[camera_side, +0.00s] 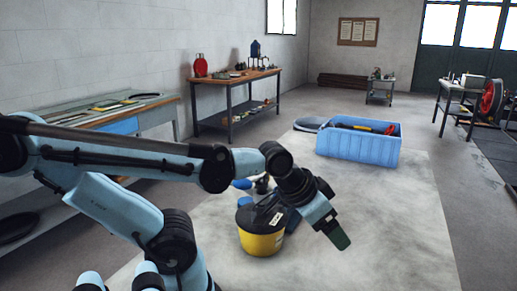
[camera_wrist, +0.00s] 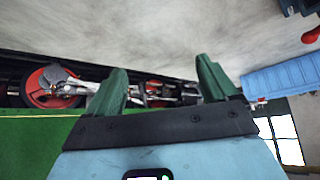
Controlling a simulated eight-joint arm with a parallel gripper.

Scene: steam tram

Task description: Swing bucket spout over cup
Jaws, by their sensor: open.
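A yellow bucket (camera_side: 262,243) with a black top and a white label stands upright on the pale floor in the side view. Its spout cannot be made out. My gripper (camera_side: 340,238) hangs to the right of the bucket, apart from it, with its green fingers pointing down and right. In the wrist view my gripper (camera_wrist: 160,68) has its two green fingers spread, with nothing held between them. The bucket does not show in the wrist view. No cup can be identified for certain; small blue items (camera_side: 243,184) lie behind the bucket, partly hidden by my arm.
A blue crate (camera_side: 358,150) with tools stands behind; it also shows in the wrist view (camera_wrist: 283,76). A workbench (camera_side: 236,85) stands along the back left. Red wheels (camera_wrist: 52,88) and rods fill the wrist view's left and middle. The floor right of my gripper is clear.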

